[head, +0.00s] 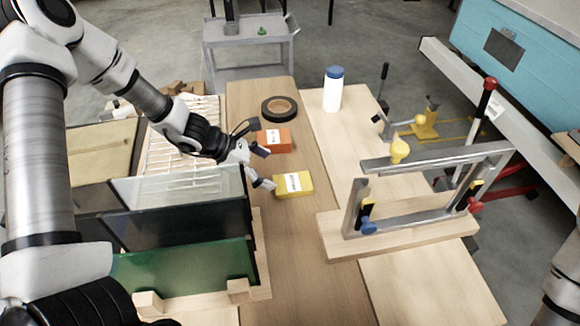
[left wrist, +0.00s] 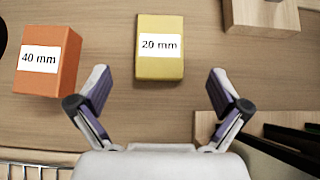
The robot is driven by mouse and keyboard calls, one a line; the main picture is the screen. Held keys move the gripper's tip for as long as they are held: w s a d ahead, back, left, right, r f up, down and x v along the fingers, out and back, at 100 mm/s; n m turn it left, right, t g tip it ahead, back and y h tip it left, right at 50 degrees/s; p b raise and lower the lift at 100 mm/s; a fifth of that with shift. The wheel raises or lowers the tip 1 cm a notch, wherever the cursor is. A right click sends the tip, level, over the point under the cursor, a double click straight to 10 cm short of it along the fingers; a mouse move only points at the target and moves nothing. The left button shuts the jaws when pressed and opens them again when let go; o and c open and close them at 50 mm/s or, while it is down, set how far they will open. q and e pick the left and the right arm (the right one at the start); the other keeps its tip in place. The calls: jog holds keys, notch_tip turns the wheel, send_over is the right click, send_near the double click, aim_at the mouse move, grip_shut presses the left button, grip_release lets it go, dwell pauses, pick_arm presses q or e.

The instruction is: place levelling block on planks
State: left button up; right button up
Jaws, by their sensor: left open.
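Two labelled levelling blocks lie on the brown wooden surface: a yellow one (head: 301,190) and an orange one (head: 273,147) behind it. In the left wrist view the yellow block (left wrist: 160,68) reads 20 mm and the orange block (left wrist: 55,86) reads 40 mm. My left gripper (head: 264,169) is open and empty, just left of the yellow block. In the left wrist view its fingers (left wrist: 158,88) are spread, with the yellow block ahead of the gap. Pale planks (head: 318,119) lie to the right, another nearer (head: 410,285). My right gripper is out of view.
A metal frame (head: 425,217) with coloured knobs stands on the right planks. A white bottle with a blue cap (head: 332,92) and a tape roll (head: 280,108) stand behind. Upright glass panes (head: 185,265) in a wooden rack are left of the gripper.

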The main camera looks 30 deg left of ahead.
aim_at(290, 183)
pick_arm(q)
jog(key=shift+w+d+f+b, duration=0.2)
jog(key=shift+d+f+b, duration=0.25)
jog(key=shift+f+b, duration=0.4)
jog(key=x, duration=0.5)
jog(key=shift+w+f, duration=0.15)
jog(key=shift+f, duration=0.25)
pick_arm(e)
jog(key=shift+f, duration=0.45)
